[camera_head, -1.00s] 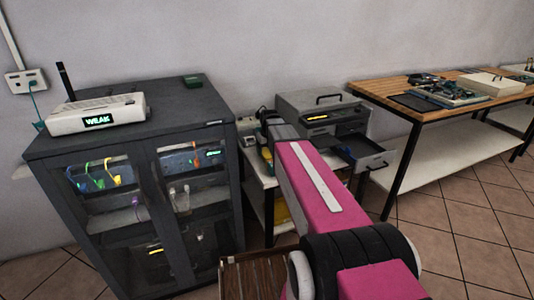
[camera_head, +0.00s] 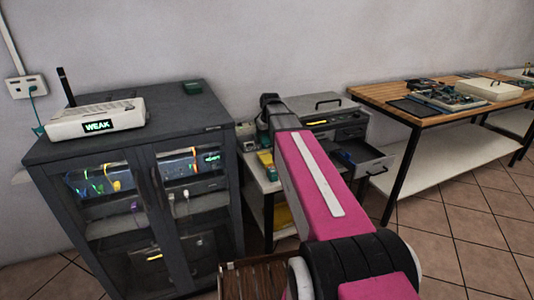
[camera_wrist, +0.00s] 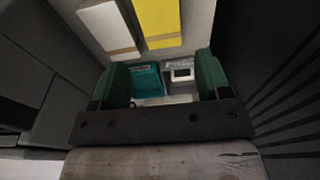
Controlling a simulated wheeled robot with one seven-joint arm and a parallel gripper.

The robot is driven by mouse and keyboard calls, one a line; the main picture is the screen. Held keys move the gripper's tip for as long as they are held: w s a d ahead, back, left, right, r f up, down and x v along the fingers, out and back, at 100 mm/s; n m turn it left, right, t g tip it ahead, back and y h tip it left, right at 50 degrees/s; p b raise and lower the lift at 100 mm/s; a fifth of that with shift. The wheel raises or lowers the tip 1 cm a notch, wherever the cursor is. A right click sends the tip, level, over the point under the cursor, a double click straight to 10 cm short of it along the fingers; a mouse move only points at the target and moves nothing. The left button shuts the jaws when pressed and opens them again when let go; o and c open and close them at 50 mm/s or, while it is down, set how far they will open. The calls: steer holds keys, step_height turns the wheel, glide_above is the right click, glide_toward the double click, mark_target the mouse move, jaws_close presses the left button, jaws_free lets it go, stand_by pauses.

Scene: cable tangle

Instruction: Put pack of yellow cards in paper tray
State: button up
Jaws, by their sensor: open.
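In the wrist view a yellow pack (camera_wrist: 159,20) lies on a pale surface, beyond my fingertips at the top. My gripper (camera_wrist: 162,82) is open, its two green fingers apart, with nothing gripped. The yellow pack is not between the fingers. In the head view my pink arm reaches over the small side table, and its links hide the gripper.
A white pack (camera_wrist: 107,27) lies left of the yellow one. A dark cabinet (camera_head: 135,160) stands left, and a wooden workbench (camera_head: 440,105) right.

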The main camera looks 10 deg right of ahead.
mark_target(266, 157)
steer(key=shift+w+a+f, duration=0.1)
steer(key=shift+w+f, duration=0.2)
steer(key=shift+f, duration=1.65)
steer(key=shift+w+f, duration=0.25)
steer(key=shift+f, duration=1.65)
steer(key=shift+w+a+f, duration=0.1)
steer(key=shift+w+f, duration=0.2)
steer(key=shift+f, duration=1.65)
steer(key=shift+c, duration=0.3)
steer(key=c, duration=0.6)
steer(key=shift+r, duration=0.2)
steer(key=shift+c, duration=0.2)
steer(key=shift+r, duration=0.55)
steer(key=r, duration=0.2)
steer(key=a+r, duration=0.1)
steer(key=shift+s+r, duration=0.15)
steer(key=shift+s, duration=0.25)
steer(key=s+a+r, duration=0.5)
steer(key=a+r, duration=0.1)
steer(key=a, duration=0.2)
steer(key=s+d+r+m, duration=0.2)
steer(key=s+d+r, duration=0.4)
steer(key=s+d, duration=0.1)
steer(key=shift+d+r, duration=0.2)
steer(key=shift+d, duration=0.05)
